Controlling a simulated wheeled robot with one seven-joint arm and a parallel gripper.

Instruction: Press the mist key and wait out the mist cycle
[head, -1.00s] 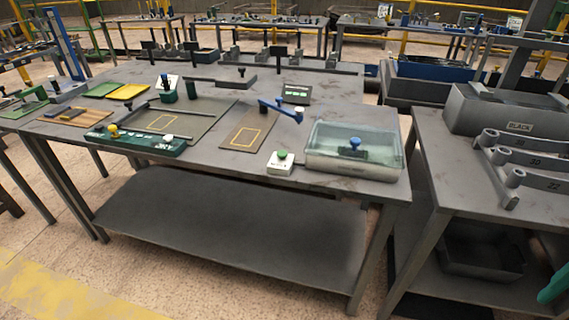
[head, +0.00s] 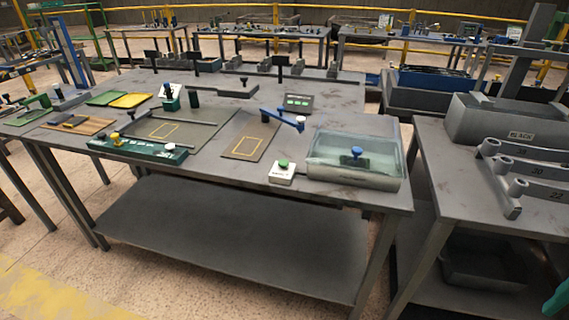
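A green panel with knobs (head: 138,150) lies along the table's front left. A blue-handled lever (head: 282,118) stands behind the white box. A second table at the right holds a grey bin (head: 470,118) and numbered grey bars (head: 535,170). An empty shelf (head: 230,235) lies below.

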